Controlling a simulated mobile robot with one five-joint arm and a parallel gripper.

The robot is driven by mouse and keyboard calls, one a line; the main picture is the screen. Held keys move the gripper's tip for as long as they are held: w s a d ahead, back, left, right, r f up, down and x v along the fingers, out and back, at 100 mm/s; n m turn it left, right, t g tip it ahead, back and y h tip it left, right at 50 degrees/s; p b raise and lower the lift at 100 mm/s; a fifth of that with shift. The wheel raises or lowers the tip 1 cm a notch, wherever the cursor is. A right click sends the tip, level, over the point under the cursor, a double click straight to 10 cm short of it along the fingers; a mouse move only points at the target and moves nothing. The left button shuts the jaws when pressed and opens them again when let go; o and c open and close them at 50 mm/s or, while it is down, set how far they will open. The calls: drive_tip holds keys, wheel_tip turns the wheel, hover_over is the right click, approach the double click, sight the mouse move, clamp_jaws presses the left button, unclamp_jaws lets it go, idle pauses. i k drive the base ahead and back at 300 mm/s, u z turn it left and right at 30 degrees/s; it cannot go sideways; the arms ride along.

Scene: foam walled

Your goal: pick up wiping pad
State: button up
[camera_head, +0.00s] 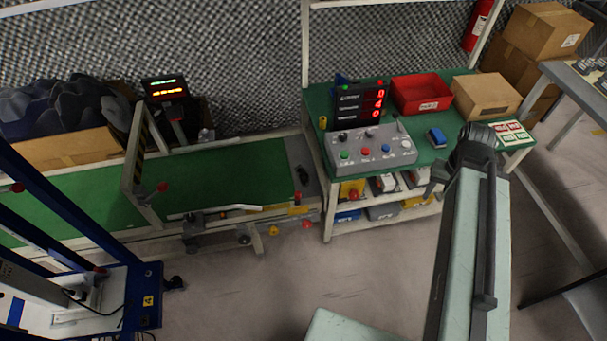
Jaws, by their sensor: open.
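A small blue pad with a dark side, which looks like the wiping pad (436,138), lies on the green top of the workbench (468,139). It is to the right of the grey control box and in front of the cardboard box. My gripper (437,183) is open at the end of my arm, which reaches in from the lower right. In the picture it shows below the pad, near the bench's front edge, apart from the pad. Its jaws are small and dark, and nothing shows between them.
A grey button box (371,147), display (359,104), red bin (422,93), cardboard box (486,97) and labelled cards (510,133) stand around the bench top. Shelves with bins (384,211) are below. A green conveyor (215,178) is at left. The floor (330,270) in front is clear.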

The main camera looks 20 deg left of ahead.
sight(436, 138)
drive_tip(key=z, duration=0.7)
drive_tip(key=i, duration=1.7)
drive_tip(key=u, duration=3.5)
